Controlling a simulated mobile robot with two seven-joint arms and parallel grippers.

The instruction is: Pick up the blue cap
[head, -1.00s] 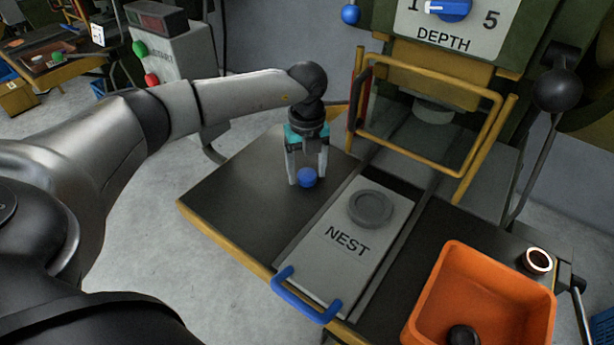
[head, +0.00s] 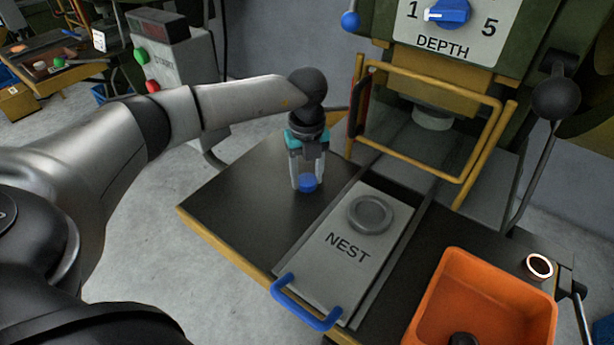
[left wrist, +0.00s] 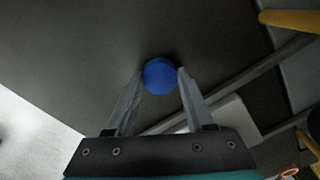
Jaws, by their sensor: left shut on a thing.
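The small round blue cap (head: 308,182) is between the fingertips of my left gripper (head: 308,180), over the dark table top (head: 245,195) left of the NEST plate. The left gripper points down and is shut on the cap. In the left wrist view the blue cap (left wrist: 160,75) sits between the two grey fingers, touching them at their tips. I cannot tell whether the cap still touches the table. My right gripper is not in view.
The grey NEST plate (head: 335,270) with a round seat (head: 370,213) and blue handle (head: 305,303) lies right of the gripper. A yellow guard frame (head: 430,165) stands behind it. An orange bin (head: 490,270) and a copper ring (head: 539,266) are at right.

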